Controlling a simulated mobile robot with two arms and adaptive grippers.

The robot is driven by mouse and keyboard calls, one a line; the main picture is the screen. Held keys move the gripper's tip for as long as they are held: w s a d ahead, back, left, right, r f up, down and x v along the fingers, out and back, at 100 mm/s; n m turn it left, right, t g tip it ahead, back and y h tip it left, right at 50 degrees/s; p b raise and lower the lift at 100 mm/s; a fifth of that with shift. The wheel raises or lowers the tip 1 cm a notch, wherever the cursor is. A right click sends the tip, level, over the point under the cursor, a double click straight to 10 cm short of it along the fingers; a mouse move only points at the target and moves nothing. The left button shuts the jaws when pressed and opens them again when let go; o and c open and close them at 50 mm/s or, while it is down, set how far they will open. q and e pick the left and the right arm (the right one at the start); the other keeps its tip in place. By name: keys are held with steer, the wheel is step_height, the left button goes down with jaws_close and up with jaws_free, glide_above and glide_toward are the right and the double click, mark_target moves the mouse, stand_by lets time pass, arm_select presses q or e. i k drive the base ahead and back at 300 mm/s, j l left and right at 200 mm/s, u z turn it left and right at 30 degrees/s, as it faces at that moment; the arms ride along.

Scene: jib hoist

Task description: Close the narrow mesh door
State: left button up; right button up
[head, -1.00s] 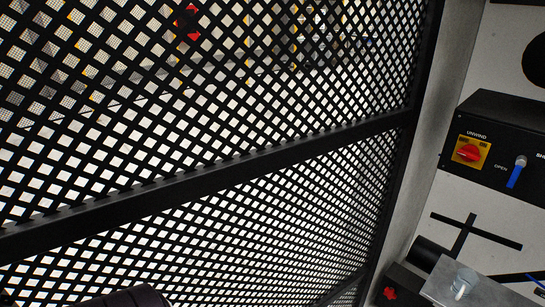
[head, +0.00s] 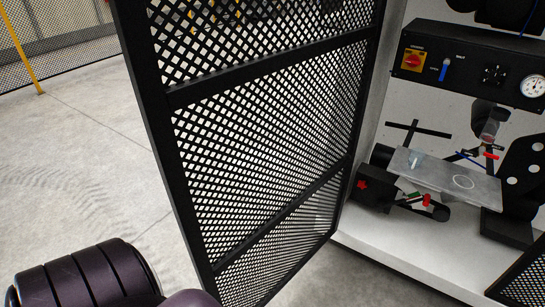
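The narrow mesh door (head: 262,72) is a black-framed panel of diamond mesh with crossbars. It fills the middle of the head view and stands open, swung out from the machine cabinet at its right edge. Its free edge is the dark upright on the left. A dark, rounded segment of my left arm shows at the bottom left, in front of the door's lower left. No gripper fingers are in view. Whether my arm touches the door cannot be told.
The cabinet holds a black control panel (head: 470,68) with a red knob, a blue-handled switch and a gauge. Below it are a metal plate (head: 445,178) and black mechanisms. Another mesh panel (head: 528,280) shows at the bottom right. Bare concrete floor (head: 95,150) lies left of the door.

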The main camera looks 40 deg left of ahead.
mark_target(158, 101)
steer(key=k+j+z, duration=0.15)
steer(key=j, duration=0.35)
steer(key=k+j+z, duration=0.1)
steer(key=k+j, duration=0.3)
steer(key=k+j+z, duration=0.15)
steer(key=k+j, duration=0.2)
steer(key=j, duration=0.2)
steer(key=i+j+z, duration=0.1)
steer(key=j, duration=0.5)
steer(key=i+j+z, duration=0.1)
steer(key=j, duration=0.45)
steer(key=i+j, duration=0.1)
steer(key=j, duration=0.5)
steer(key=z, duration=0.05)
